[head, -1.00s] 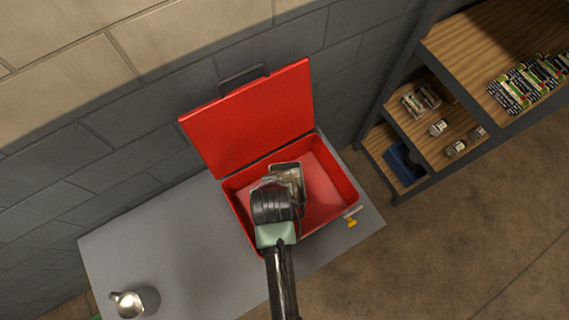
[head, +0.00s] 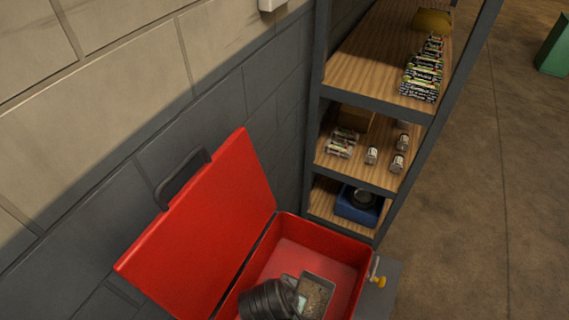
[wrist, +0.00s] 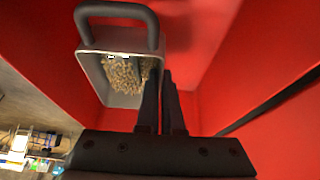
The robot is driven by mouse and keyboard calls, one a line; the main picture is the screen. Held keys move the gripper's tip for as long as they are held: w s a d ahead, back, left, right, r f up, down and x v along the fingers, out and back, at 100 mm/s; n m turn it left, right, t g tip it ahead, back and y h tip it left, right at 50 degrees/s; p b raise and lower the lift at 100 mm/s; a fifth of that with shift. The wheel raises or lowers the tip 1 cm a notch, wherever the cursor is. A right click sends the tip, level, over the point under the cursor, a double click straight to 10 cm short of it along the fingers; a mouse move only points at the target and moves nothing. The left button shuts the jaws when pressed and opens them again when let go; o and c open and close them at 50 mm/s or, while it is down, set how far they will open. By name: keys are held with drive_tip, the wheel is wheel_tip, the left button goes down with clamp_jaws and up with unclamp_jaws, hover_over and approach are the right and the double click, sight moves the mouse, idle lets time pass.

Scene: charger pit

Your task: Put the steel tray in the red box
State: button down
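The steel tray (head: 318,292) is a shallow grey tray with a brown, grainy patch inside. It is within the outline of the open red box (head: 355,255) in the head view. In the wrist view the tray (wrist: 117,101) and its dark loop handle show left of centre, against the box's red inside (wrist: 205,60). My gripper (wrist: 161,78) has its two fingers close together, one on each side of the tray's right wall, and appears shut on it. In the head view my gripper (head: 296,300) partly hides the tray. Whether the tray touches the box floor is unclear.
The red lid (head: 205,235) stands open at the left, by the grey wall. A shelf unit (head: 375,105) behind the box holds batteries, small cans and a blue bin (head: 358,206). A yellow-ended latch (head: 378,279) sits at the box's right. Open floor lies to the right.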

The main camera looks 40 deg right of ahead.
wheel_tip(320, 180, down, 3)
drive_tip(key=shift+d+r, duration=0.1)
drive_tip(key=shift+d, duration=0.05)
drive_tip(key=shift+f+b, duration=0.5)
drive_tip(key=shift+f, duration=1.65)
drive_tip(key=shift+f, duration=0.2)
drive_tip(key=c, duration=1.1)
unclamp_jaws()
drive_tip(key=p+v, duration=0.2)
drive_tip(key=v, duration=1)
drive_tip(key=shift+r, duration=0.2)
